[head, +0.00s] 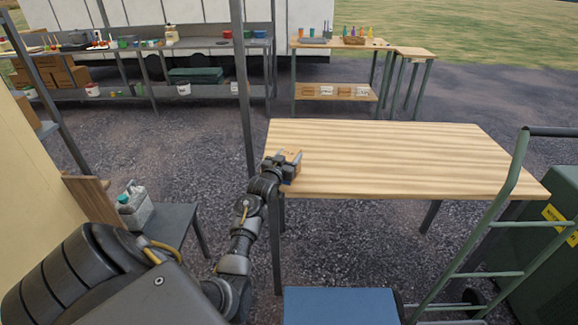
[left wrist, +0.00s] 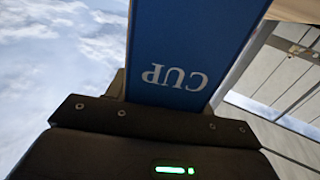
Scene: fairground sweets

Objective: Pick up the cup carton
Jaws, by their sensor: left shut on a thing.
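The cup carton (left wrist: 185,45) fills the middle of the left wrist view as a blue face with white letters reading CUP, upside down. My left gripper (head: 289,161) is shut on it, and the carton stands out from between the jaws. In the head view this gripper is at the near left corner of the striped wooden table (head: 390,150). The carton is mostly hidden by the gripper there, and I cannot tell whether it touches the table. My right gripper is not in view.
The wooden table top is otherwise bare. A green hand truck (head: 515,190) stands at its right, by a dark green box (head: 545,240). A blue flat top (head: 340,306) is in front. A grey side table (head: 172,222) with a jug (head: 134,207) is at left. A dark post (head: 243,90) rises behind my gripper.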

